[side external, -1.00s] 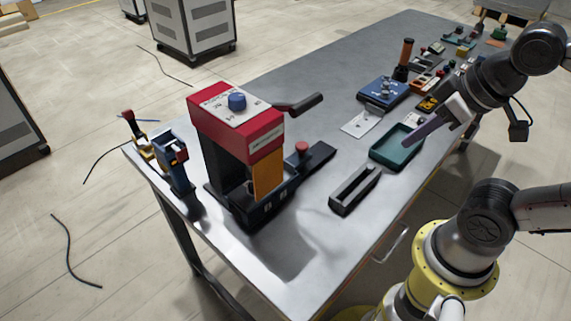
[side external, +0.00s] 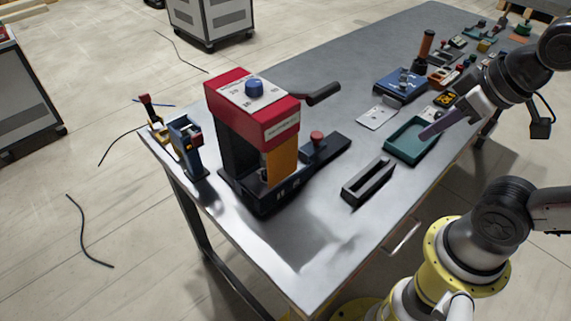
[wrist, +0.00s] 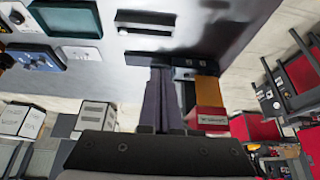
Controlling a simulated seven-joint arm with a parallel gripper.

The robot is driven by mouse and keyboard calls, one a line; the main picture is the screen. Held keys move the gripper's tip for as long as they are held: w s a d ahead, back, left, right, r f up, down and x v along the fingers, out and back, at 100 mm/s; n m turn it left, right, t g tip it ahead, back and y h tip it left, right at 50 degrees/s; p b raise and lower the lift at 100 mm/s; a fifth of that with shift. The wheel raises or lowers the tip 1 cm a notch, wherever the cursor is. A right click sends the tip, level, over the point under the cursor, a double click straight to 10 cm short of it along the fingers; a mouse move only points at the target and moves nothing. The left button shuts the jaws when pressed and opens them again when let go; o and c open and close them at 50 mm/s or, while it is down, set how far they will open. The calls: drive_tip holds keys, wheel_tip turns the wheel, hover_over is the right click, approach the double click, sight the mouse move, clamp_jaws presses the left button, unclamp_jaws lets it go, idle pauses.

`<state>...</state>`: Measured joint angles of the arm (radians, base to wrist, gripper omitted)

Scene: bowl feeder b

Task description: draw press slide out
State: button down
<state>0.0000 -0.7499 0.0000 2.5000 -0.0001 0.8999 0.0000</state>
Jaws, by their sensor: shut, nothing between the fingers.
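The press has a red head (side external: 252,105) with a blue knob (side external: 254,88), an orange front panel (side external: 282,162) and a black base (side external: 262,196). Its dark slide (side external: 334,147) with a red knob (side external: 317,138) sticks out on the right of the base. In the wrist view the red head (wrist: 208,118) and orange panel (wrist: 206,89) stand right of my fingers, which hide part of the slide area. My gripper (side external: 424,136) is shut and empty, with its purple-grey fingers over the green tray in the side view. The fingers also show in the wrist view (wrist: 160,75).
The green tray (side external: 399,152) and a black slotted block (side external: 368,182) lie right of the press. A black lever (side external: 322,94) juts from the press. A blue device (side external: 402,84) and several small items stand farther back. A blue stand (side external: 187,145) is at the left edge.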

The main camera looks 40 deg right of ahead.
drive_tip(key=c, duration=1.2)
unclamp_jaws()
drive_tip(key=shift+c, duration=0.2)
drive_tip(key=shift+o, duration=1.2)
drive_tip(key=shift+n, duration=0.6)
drive_tip(key=o, duration=0.5)
drive_tip(key=w+r+n, duration=0.1)
drive_tip(key=w+a+r+n, duration=0.1)
drive_tip(key=w+n, duration=0.1)
drive_tip(key=w+a+r+n+y, duration=0.1)
drive_tip(key=n, duration=0.1)
drive_tip(key=shift+w+r, duration=0.15)
drive_tip(key=shift+o, duration=0.2)
drive_tip(key=n+g+y, duration=0.2)
drive_tip(key=n, duration=0.1)
hover_over(318, 134)
drive_tip(key=s+d, duration=0.4)
wheel_tip(318, 134, down, 7)
drive_tip(key=x, duration=1.3)
drive_tip(key=shift+s+a+f, duration=0.2)
drive_tip(key=shift+s+f, duration=0.05)
drive_tip(key=shift+f, duration=0.15)
